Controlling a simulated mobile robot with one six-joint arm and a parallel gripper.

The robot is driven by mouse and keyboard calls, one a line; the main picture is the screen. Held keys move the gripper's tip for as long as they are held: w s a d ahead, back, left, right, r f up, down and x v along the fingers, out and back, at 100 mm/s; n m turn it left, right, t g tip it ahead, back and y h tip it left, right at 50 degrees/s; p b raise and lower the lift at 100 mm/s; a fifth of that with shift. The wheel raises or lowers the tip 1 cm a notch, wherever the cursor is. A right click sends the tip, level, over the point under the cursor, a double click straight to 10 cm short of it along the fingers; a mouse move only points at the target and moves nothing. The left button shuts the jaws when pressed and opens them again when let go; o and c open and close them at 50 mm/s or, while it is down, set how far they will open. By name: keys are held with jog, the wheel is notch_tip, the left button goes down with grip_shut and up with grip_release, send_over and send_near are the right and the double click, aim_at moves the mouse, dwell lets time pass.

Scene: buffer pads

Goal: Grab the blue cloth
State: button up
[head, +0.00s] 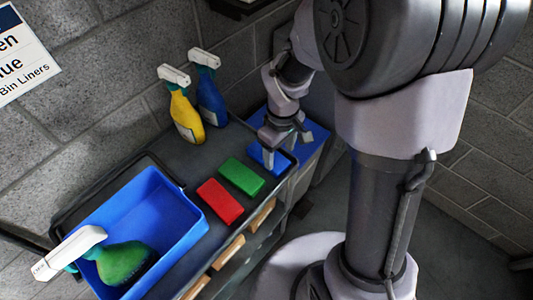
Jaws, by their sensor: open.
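The blue cloth (281,162) looks like a flat blue pad lying at the right end of the dark cart top, partly hidden by my gripper. My gripper (285,148) points down from above at this end of the cart. Its jaws are apart, with one finger directly over or at the blue cloth. I cannot tell whether that finger touches it.
A green pad (241,177) and a red pad (220,202) lie left of the blue one. Yellow (186,116) and blue (211,101) spray bottles stand at the back. A blue bin (187,243) with a green spray bottle (122,262) is at left.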

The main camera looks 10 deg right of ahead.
aim_at(280, 165)
jog(key=f+b, duration=0.1)
jog(key=f, duration=0.2)
jog(key=f+b, duration=0.2)
jog(key=f, duration=0.1)
jog(key=shift+s+d+f, duration=0.1)
jog(key=shift+d+f, duration=0.05)
jog(key=shift+d, duration=0.05)
jog(key=c, duration=1)
jog(key=shift+r, duration=0.25)
